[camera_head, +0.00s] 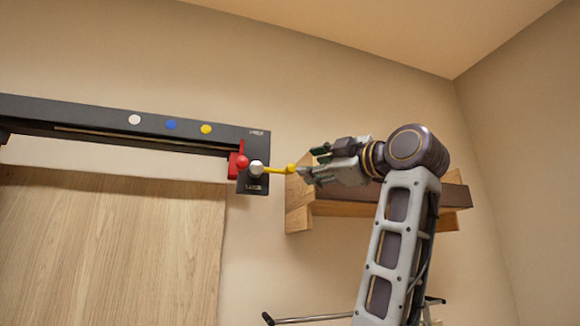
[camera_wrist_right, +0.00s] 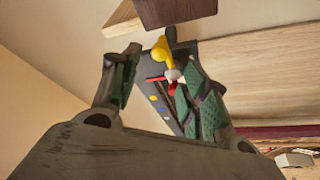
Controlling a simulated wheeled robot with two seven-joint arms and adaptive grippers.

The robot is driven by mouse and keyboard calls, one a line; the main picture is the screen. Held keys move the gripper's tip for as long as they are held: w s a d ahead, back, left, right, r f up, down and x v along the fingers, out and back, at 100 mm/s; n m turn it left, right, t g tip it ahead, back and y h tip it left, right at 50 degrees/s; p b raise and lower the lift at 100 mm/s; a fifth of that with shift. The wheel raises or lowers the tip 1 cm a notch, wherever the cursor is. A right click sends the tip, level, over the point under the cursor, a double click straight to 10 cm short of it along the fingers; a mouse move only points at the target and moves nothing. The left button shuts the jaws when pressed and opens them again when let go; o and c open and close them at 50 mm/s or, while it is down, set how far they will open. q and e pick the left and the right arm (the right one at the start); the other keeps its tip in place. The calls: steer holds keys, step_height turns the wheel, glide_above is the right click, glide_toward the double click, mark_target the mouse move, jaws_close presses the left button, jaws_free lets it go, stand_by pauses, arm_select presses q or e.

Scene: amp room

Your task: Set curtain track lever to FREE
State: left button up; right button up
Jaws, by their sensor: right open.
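The curtain track lever (camera_head: 278,170) is a yellow arm with a rounded yellow end, pointing right, roughly level, from a pale round pivot (camera_head: 256,168) on the dark plate at the track's right end. Small labels sit above and below the pivot; I cannot read them surely. My right gripper (camera_head: 308,165) is open just right of the lever's yellow end. In the right wrist view the yellow end (camera_wrist_right: 161,50) shows between the two open fingers (camera_wrist_right: 165,62). I cannot tell whether they touch it. My left gripper is not in view.
The dark curtain track (camera_head: 90,119) runs along the wall with white, blue and yellow dots. A red piece (camera_head: 237,163) sits beside the pivot. A wooden shelf (camera_head: 330,208) is behind my right gripper. A wood-grain panel (camera_head: 110,250) hangs below the track.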

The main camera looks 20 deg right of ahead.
mark_target(293, 167)
steer(key=p+x, duration=0.1)
steer(key=x, duration=0.4)
steer(key=shift+s+r, duration=0.1)
steer(key=p+x, duration=0.1)
steer(key=x, duration=0.3)
steer(key=shift+p, duration=0.35)
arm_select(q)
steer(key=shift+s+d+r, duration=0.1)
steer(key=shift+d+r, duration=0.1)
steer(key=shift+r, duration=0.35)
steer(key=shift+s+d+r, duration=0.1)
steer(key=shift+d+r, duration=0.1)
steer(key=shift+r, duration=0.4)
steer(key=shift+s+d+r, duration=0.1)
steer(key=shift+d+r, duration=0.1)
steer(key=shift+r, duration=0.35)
arm_select(e)
steer(key=shift+w+a+r, duration=0.1)
steer(key=shift+w+a, duration=0.1)
steer(key=shift+w, duration=0.5)
steer(key=shift+c, duration=0.2)
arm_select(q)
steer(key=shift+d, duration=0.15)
arm_select(e)
jaws_close()
